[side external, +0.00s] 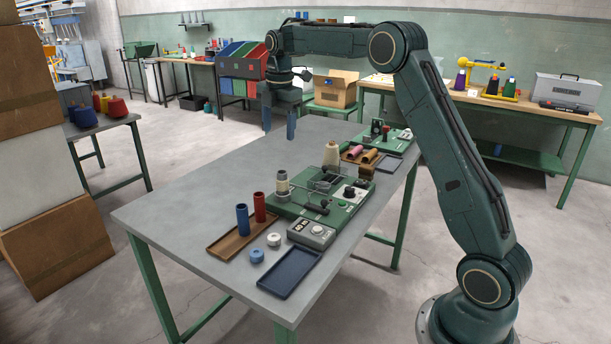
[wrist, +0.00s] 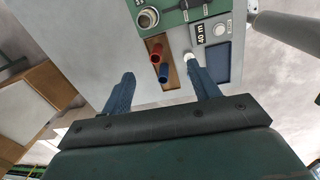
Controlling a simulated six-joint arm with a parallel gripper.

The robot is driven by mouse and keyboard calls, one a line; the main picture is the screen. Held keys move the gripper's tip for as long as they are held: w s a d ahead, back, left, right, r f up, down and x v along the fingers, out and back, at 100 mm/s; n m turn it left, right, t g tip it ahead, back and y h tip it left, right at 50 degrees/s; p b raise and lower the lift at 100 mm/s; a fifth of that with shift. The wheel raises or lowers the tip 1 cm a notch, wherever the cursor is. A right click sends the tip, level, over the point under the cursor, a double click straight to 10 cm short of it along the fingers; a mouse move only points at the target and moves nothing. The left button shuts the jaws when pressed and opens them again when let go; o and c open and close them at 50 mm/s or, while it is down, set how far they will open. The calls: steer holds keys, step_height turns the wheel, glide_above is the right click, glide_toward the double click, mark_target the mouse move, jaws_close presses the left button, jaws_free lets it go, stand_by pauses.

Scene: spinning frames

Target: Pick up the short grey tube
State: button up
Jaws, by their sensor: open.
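A short light-grey cylinder (side external: 274,240) stands on the table between the brown tray and the green machine; it looks like the short grey tube. A short blue cylinder (side external: 257,256) stands just in front of it. In the wrist view a small whitish top (wrist: 189,57) shows by the tip of the right finger, partly hidden; it may be the grey one. My gripper (side external: 279,123) is open and empty, its blue fingers pointing down above the far left part of the table, well away from the tube. The wrist view shows both fingers (wrist: 161,73) spread wide.
A blue tube (side external: 242,220) and a red tube (side external: 259,207) stand in the brown tray (side external: 222,249). A dark blue tray (side external: 291,274) lies to the right. The green machine (side external: 343,212) carries a cream spool (side external: 282,184). The table's left part is clear.

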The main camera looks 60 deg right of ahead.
mark_target(282, 182)
steer(key=w+d+f+n, duration=0.3)
steer(key=d+f, duration=0.2)
steer(key=f, duration=0.1)
steer(key=shift+w+f+g, duration=0.15)
steer(key=shift+g, duration=0.25)
steer(key=shift+f, duration=0.1)
steer(key=shift+f, duration=4.2)
steer(key=shift+f, duration=2.55)
steer(key=c, duration=1.1)
